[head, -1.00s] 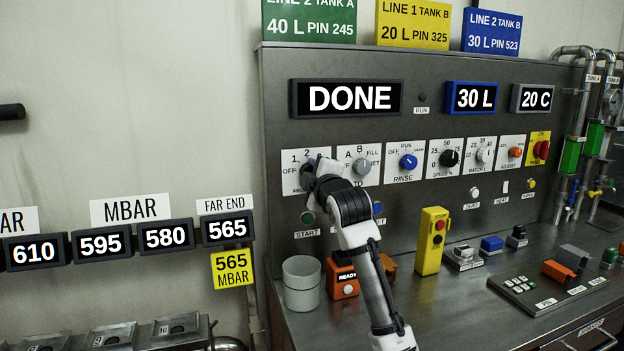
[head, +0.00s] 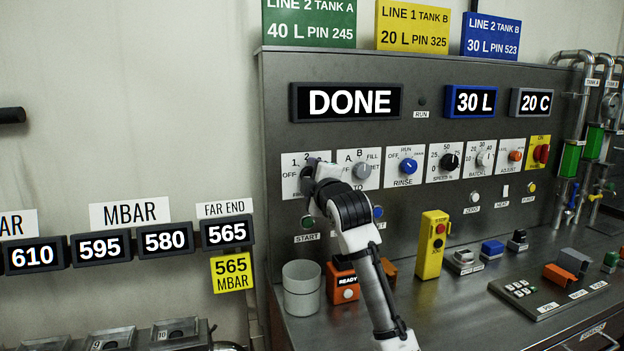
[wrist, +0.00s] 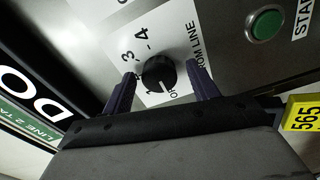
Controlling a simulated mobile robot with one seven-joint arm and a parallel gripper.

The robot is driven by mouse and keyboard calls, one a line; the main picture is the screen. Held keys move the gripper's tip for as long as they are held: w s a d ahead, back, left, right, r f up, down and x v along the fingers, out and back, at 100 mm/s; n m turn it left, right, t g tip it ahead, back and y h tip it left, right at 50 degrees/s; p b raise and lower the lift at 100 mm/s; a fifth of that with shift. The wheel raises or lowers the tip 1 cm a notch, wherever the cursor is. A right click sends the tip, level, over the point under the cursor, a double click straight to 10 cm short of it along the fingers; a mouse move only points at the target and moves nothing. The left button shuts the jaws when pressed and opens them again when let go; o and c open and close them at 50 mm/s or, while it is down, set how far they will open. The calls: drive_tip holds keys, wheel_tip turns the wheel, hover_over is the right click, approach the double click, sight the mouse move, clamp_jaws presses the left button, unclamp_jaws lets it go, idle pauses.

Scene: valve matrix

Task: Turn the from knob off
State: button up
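The from knob (wrist: 158,73) is round and black on a white plate (wrist: 158,32) marked "OM LINE" with numbers, in the wrist view. A pale mark on its lower edge points toward the side where "OFF" is partly readable. My gripper (wrist: 161,68) has one dark finger on each side of the knob, with a gap showing on both sides. The fingers look open and apart from the knob. In the head view my gripper (head: 313,178) is at the left plate, and my wrist hides most of the knob.
The green start button (head: 308,222) is just below.

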drive_tip(key=b+v, duration=0.3)
drive_tip(key=v, duration=1.1)
drive_tip(key=shift+b, duration=0.4)
